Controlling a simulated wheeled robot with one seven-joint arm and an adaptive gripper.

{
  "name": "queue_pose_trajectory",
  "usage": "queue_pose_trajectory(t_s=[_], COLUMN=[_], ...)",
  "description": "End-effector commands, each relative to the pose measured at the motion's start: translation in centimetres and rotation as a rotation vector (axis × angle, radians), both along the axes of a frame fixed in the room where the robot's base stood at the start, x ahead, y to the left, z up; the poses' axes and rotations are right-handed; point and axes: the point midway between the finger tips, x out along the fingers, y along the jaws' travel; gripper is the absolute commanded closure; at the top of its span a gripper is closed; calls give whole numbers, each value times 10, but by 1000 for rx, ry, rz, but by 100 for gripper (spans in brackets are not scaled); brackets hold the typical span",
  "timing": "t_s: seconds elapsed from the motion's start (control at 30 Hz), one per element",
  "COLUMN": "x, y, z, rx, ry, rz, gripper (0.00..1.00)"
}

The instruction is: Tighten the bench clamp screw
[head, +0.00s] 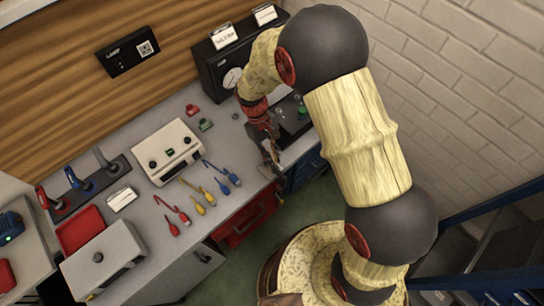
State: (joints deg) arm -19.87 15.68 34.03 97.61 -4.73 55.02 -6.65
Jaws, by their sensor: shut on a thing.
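My gripper (270,149) is at the front edge of the grey workbench, towards its right end, with its fingers pointing down. It is shut on a small part at the bench edge, which looks like the bench clamp screw. The fingers hide most of the screw and clamp, and they are too small here to make out how far the screw is turned.
A black gauge box (220,68) stands behind my gripper. A grey instrument (167,150), coloured cables (200,192), a tool rack (88,186) and a red tray (80,229) are to the left. A red drawer (247,218) stands open below the bench edge.

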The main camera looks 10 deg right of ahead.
Motion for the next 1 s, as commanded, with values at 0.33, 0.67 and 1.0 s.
queue_pose_trajectory(t_s=[0.33, 0.67, 1.0], x=[4, 4, 3], y=[-4, -7, -10], z=[4, 4, 4], rx=[2, 3, 3], ry=[-5, -4, -5], rz=[-330, -645, -967], gripper=[100, 100, 100])
